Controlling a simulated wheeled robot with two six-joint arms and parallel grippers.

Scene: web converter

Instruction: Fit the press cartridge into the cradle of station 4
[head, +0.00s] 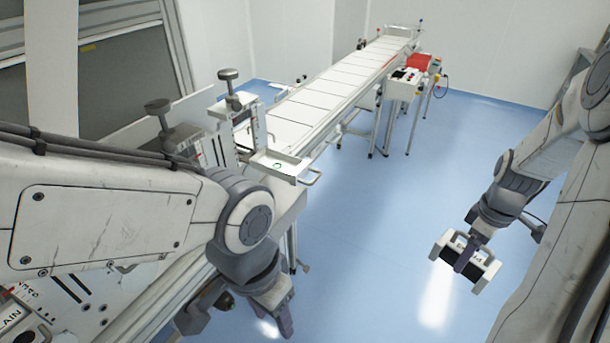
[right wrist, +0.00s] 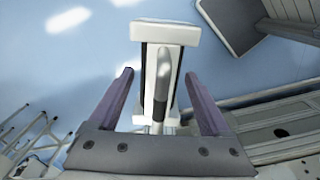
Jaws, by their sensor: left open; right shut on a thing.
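The press cartridge (head: 482,276) is a white block with black parts, held over the blue floor at the right of the head view. My right gripper (head: 468,255) is shut on it. In the right wrist view the cartridge's white end bar (right wrist: 165,33) and a grey handle lie between the purple fingers of my right gripper (right wrist: 158,80). My left gripper (head: 240,318) is open and empty at the bottom of the head view. An open white tray-like holder (head: 280,165) with a side handle sits at the line's near end; I cannot tell whether it is station 4's cradle.
Two dark-knobbed clamp posts (head: 228,76) stand beside the holder. A long white conveyor (head: 345,80) runs to the back, with a control box (head: 405,82) on legs beside it. My left arm covers much of the near machine. The floor (head: 370,210) between is clear.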

